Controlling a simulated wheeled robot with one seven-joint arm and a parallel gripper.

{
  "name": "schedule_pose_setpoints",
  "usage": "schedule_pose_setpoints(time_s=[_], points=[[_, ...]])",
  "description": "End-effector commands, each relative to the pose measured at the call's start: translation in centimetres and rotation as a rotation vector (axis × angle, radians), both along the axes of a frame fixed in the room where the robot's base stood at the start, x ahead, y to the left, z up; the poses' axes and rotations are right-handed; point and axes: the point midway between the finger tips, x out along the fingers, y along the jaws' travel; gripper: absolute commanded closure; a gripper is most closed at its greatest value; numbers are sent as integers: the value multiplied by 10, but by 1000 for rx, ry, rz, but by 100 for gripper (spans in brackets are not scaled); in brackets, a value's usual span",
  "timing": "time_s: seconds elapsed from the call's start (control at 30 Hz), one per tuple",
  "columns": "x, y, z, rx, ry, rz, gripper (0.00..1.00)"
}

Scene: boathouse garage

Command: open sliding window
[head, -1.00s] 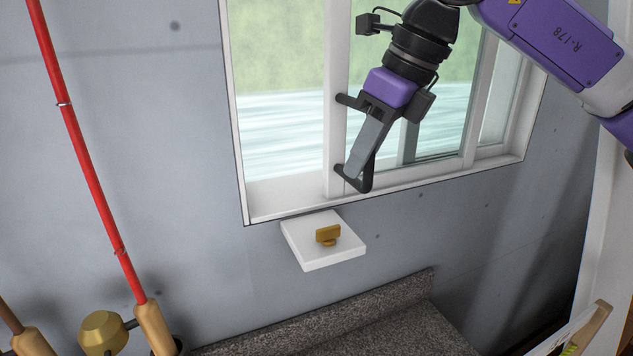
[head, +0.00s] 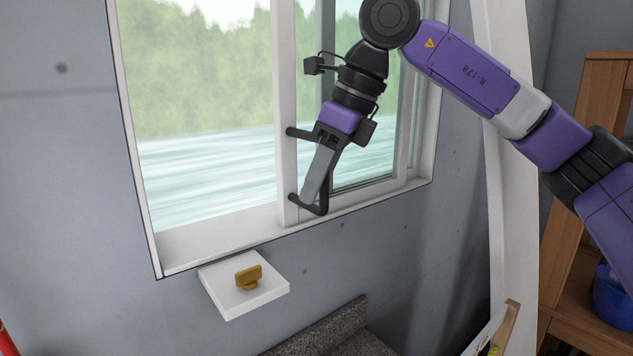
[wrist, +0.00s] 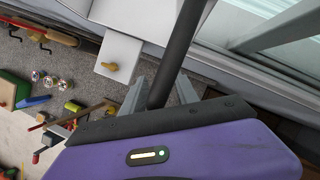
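The sliding window (head: 282,110) has a white frame. Its sash stands near the middle, with a wide gap to its left and glass panes to its right. A black bar handle (head: 323,200) is fixed to the sash's upright and also shows in the wrist view (wrist: 181,50). My gripper (head: 314,190) is at this handle, pointing down and left. In the wrist view its grey fingers (wrist: 160,95) lie on either side of the bar, close against it. The exact contact at the fingertips is hard to see.
A white ledge (head: 225,296) with a brass knob-like piece (head: 249,277) juts from the wall below the window. A speckled counter (head: 335,335) lies lower. A wooden shelf (head: 570,270) stands at right. The wrist view shows tools and small items at left.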

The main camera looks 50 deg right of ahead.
Motion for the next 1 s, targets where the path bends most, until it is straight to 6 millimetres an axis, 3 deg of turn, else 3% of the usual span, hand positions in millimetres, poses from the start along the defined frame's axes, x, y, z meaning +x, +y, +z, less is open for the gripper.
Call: schedule_pose_setpoints(time_s=[0.37,0.8,1.0], points=[[-2,0,3,0,1,0,64],[-24,-10,62,0,0,0,64],[-28,-12,71,0,1,0,64]])
